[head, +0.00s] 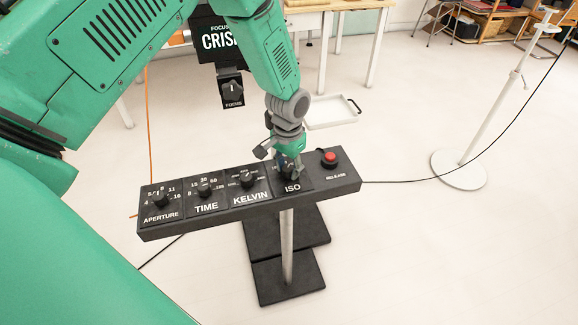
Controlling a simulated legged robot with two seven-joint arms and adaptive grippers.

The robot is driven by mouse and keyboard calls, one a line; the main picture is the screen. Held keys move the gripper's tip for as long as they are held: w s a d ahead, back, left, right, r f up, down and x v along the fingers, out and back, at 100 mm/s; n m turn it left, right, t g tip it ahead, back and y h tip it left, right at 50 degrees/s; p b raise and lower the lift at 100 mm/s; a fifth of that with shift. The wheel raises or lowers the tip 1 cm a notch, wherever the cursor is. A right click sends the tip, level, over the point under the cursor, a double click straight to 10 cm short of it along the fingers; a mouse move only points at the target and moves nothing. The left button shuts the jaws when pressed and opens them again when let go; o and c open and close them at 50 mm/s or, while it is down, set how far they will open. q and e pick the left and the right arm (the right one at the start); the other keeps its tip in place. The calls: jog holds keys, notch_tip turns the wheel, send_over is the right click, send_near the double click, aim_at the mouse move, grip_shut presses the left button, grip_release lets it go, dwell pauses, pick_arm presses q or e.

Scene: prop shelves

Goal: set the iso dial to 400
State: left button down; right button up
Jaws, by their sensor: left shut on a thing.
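A black control panel (219,205) stands on a grey post. It carries dials in a row, labelled APERTURE, TIME, KELVIN and ISO from left to right. My left gripper (290,168) points down at the ISO dial section (293,187) and is shut on the ISO dial. The gripper hides the dial and most of its scale, so its setting cannot be read. My right gripper is not in view.
The aperture dial (160,198), time dial (204,190) and kelvin dial (247,179) sit left of the gripper. A red release button (329,157) is close on its right. A focus knob (233,88) hangs behind. A white stand (489,110) is at the right.

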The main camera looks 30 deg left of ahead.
aim_at(288, 167)
pick_arm(q)
jog(key=shift+s+m, duration=0.15)
jog(key=shift+m, duration=0.15)
dwell(0.4)
jog(key=c, duration=1.2)
grip_release()
jog(key=shift+r, duration=0.5)
notch_tip(288, 167, up, 11)
jog(key=shift+a, duration=0.1)
